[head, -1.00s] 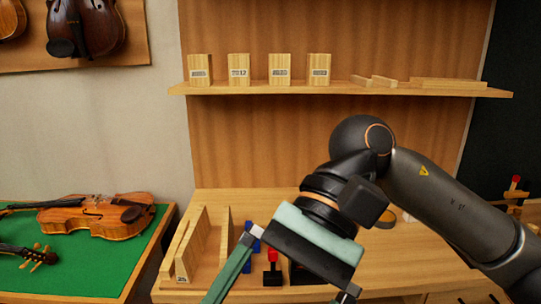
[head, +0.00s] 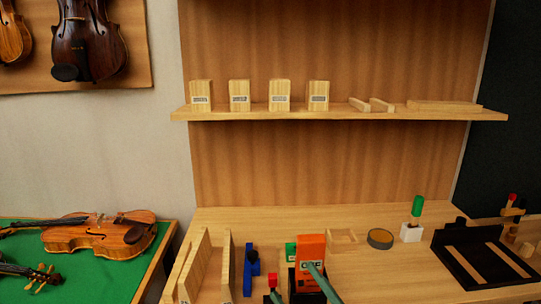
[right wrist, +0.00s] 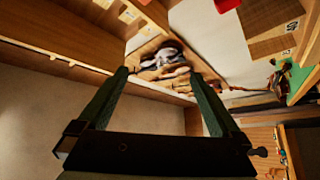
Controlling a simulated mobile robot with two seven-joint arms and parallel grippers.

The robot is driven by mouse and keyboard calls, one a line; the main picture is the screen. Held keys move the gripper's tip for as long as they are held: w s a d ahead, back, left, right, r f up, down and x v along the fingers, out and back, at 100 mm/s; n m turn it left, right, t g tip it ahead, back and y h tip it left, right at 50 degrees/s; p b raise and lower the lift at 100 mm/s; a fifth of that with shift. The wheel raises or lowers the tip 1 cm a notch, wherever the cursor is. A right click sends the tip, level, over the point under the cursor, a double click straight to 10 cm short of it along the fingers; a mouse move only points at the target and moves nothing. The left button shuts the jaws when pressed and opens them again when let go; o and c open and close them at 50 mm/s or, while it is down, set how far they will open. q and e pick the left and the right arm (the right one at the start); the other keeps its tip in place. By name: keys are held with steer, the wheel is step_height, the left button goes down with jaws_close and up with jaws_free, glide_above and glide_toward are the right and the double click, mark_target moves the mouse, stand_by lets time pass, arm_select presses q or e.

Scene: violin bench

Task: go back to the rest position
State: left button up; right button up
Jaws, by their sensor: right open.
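My right gripper (head: 293,279) shows at the bottom of the head view, low in front of the bench, with little more than its green fingers in the picture. In the right wrist view its two green fingers (right wrist: 159,73) stand wide apart with nothing between them. It is open and empty. The rest of the right arm is out of the head view. My left gripper is in neither view.
The workbench (head: 370,262) holds an orange block (head: 311,246), a blue clamp (head: 251,270), a wooden rack (head: 205,262), a round tin (head: 380,238) and a black tray (head: 458,270). Violins (head: 100,235) lie on a green mat at left. Blocks stand on the shelf (head: 340,116).

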steer(key=s+d+f+m+g+h, duration=0.1)
steer(key=d+f+m+h, duration=0.1)
steer(key=f+m+h, duration=0.3)
steer(key=s+d+f+m+g+h, duration=0.1)
steer(key=s+d+f+m, duration=0.15)
steer(key=f, duration=0.55)
steer(key=s+d+f+m+g+h+p, duration=0.1)
steer(key=s+d+f+m+g+h, duration=0.1)
steer(key=s+f, duration=0.6)
steer(key=s+d+f+m+g+h+p, duration=0.1)
steer(key=s+d+f+m+g+h, duration=0.1)
steer(key=s+d+f+m+g, duration=0.3)
steer(key=s+f, duration=0.3)
steer(key=f, duration=0.2)
steer(key=shift+g+h, duration=0.3)
steer(key=shift+g, duration=0.1)
steer(key=shift+d, duration=0.1)
